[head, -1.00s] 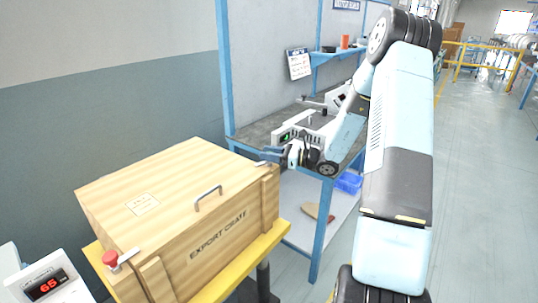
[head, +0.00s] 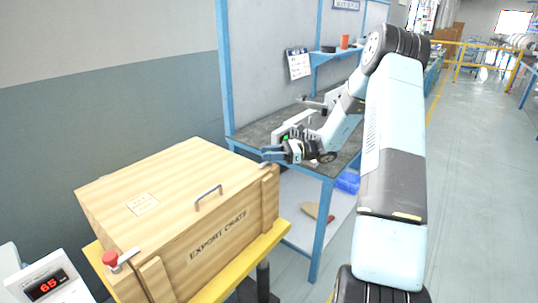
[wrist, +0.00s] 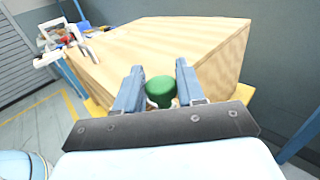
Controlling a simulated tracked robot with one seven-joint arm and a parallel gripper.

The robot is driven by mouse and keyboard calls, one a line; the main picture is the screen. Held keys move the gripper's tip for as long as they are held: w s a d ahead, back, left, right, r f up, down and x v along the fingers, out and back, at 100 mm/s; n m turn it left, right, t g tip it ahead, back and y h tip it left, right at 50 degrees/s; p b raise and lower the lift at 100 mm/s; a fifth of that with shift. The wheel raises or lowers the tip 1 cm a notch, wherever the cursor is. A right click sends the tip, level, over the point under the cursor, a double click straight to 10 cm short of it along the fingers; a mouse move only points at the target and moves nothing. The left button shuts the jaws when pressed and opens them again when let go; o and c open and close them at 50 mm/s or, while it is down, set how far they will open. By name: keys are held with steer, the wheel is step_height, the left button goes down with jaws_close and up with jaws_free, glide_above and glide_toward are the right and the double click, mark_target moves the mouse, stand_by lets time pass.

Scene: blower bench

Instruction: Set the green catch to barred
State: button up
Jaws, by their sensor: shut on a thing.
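The green catch (wrist: 160,91) shows in the wrist view as a round green knob at the edge of the wooden crate (head: 220,232). My gripper (wrist: 160,88) is shut on this knob, with one blue-grey finger on each side. In the head view my gripper (head: 270,156) is at the crate's right top corner and hides the green knob. A small metal strip shows just below the fingers there. Which way the catch's lever points cannot be told.
A red knob catch (head: 110,259) sits at the crate's near left corner, and a metal handle (head: 208,196) on its lid. A blue-framed bench (head: 256,134) with grey devices stands close behind my gripper. A red-digit display (head: 45,284) is at lower left.

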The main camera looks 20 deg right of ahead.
steer(key=shift+w+d, duration=0.1)
steer(key=o, duration=0.9)
steer(key=shift+o, duration=0.2)
steer(key=s+d, duration=0.2)
steer(key=d, duration=1.1)
steer(key=shift+d, duration=0.3)
